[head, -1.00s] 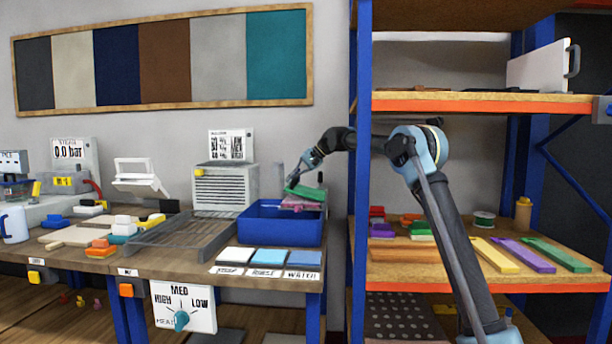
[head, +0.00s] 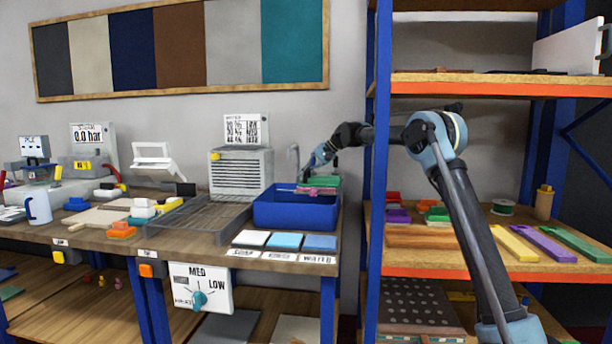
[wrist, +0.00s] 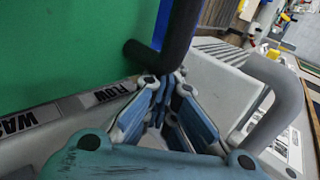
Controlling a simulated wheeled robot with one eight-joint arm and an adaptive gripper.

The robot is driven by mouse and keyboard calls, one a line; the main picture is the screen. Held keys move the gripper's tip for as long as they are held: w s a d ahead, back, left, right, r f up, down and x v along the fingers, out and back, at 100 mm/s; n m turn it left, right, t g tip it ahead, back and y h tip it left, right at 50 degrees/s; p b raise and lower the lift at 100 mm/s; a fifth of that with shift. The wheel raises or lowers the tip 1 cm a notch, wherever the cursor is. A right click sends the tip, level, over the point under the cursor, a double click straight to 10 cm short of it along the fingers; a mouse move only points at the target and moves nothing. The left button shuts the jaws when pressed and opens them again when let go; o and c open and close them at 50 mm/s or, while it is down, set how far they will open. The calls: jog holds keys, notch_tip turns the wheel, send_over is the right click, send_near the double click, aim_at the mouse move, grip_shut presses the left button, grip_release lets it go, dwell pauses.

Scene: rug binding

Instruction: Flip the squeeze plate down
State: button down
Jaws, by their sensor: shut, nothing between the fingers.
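A green plate (head: 322,181) shows at the back right of the blue basin (head: 295,212); it seems to be the squeeze plate, though its hinge is hidden. In the wrist view the green surface (wrist: 70,40) fills the upper left, with a dark bar-like handle (wrist: 172,55) at its edge. My gripper (head: 312,166) is above the back of the basin, close to the plate. In the wrist view my gripper (wrist: 165,82) is shut and empty, its tips at the dark bar. Whether they touch it I cannot tell. A pink piece (head: 301,190) lies by the plate.
A grey curved pipe (wrist: 275,95) is close on the right of my gripper. A slatted grey box (head: 241,173) and a wire tray (head: 200,218) stand left of the basin. The blue shelf post (head: 376,150) is close to my arm on its right.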

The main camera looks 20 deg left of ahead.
jog(key=shift+s, duration=0.15)
jog(key=v, duration=0.7)
jog(key=shift+d, duration=0.25)
